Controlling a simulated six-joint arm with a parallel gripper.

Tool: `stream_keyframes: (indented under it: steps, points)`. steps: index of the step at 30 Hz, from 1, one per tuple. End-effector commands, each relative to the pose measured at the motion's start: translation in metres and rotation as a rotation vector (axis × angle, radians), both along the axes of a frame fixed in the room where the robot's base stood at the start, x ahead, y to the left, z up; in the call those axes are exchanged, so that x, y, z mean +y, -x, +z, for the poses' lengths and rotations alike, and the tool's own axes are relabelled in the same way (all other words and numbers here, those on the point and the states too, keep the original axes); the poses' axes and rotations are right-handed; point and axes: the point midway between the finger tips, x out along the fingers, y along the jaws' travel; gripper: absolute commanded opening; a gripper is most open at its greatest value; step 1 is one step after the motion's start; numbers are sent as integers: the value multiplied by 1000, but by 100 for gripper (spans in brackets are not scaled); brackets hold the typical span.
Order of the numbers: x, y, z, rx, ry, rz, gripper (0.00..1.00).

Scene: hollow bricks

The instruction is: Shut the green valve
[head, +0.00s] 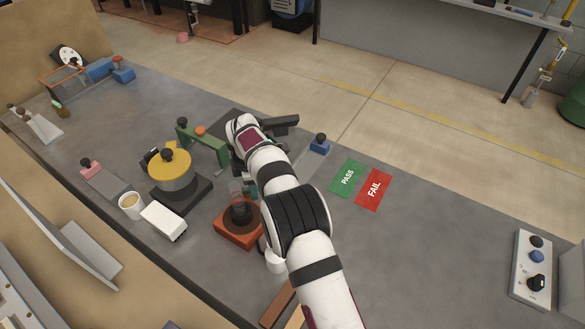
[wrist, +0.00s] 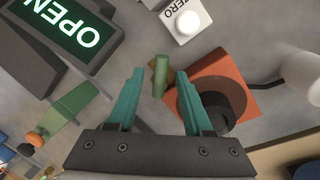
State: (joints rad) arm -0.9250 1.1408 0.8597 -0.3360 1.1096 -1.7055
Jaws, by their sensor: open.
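A short green handle (wrist: 160,73), which I take to be the green valve's, shows in the wrist view beside an orange-red base with a dark round part (wrist: 228,97). My gripper (wrist: 160,78) is open, its teal fingers appearing on either side of the green handle. I cannot tell whether they touch it. A dark box with a lit green OPEN display (wrist: 62,25) is at the upper left of the wrist view. In the head view the orange-red base (head: 232,238) stands just below my gripper, and my arm hides much around it.
A green frame with an orange knob (head: 205,143) stands left of my arm. A yellow-topped cylinder (head: 171,168), a cup (head: 131,206) and a white block (head: 164,222) are farther left. PASS (head: 347,178) and FAIL (head: 374,189) mats lie right. The bench's right middle is clear.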

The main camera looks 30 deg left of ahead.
Motion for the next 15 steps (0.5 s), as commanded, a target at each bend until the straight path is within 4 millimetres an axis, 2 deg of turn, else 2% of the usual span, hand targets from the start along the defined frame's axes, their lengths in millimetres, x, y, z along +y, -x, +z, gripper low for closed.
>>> stream_keyframes:
  steps: [4, 15]
  points:
    - [1, -3, 0, 0, -1, 126, 51]
    - [-14, 10, 104, -3, -4, 122, 51]
